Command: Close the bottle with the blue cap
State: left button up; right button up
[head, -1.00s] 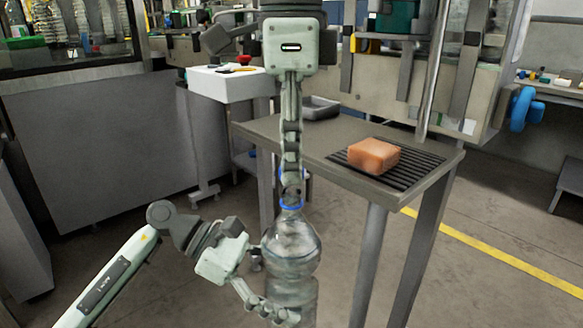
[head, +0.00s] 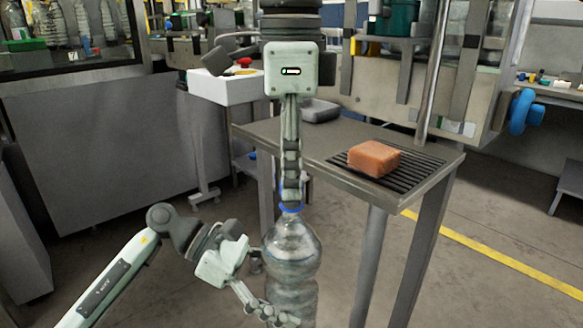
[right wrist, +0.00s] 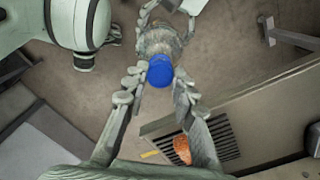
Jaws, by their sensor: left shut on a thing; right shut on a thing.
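The clear bottle (head: 291,250) stands upright in the lower middle of the head view. My left gripper (head: 268,312) is shut around its body from the left. My right gripper (head: 291,203) points down from above at the bottle's neck and is shut on the blue cap. In the head view only a blue rim of the cap (head: 291,208) shows at the bottle's mouth; the fingers hide the rest. In the right wrist view the blue cap (right wrist: 160,72) sits between the two fingertips, with the bottle (right wrist: 160,42) behind it. I cannot tell whether the cap is threaded on.
A grey table (head: 330,150) stands behind and right of the bottle, with an orange block (head: 374,158) on a black grate (head: 410,175) and a grey tray (head: 318,110). A white stand (head: 225,84) is farther back. Open floor lies at the right.

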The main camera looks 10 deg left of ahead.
jog(key=shift+f, duration=0.5)
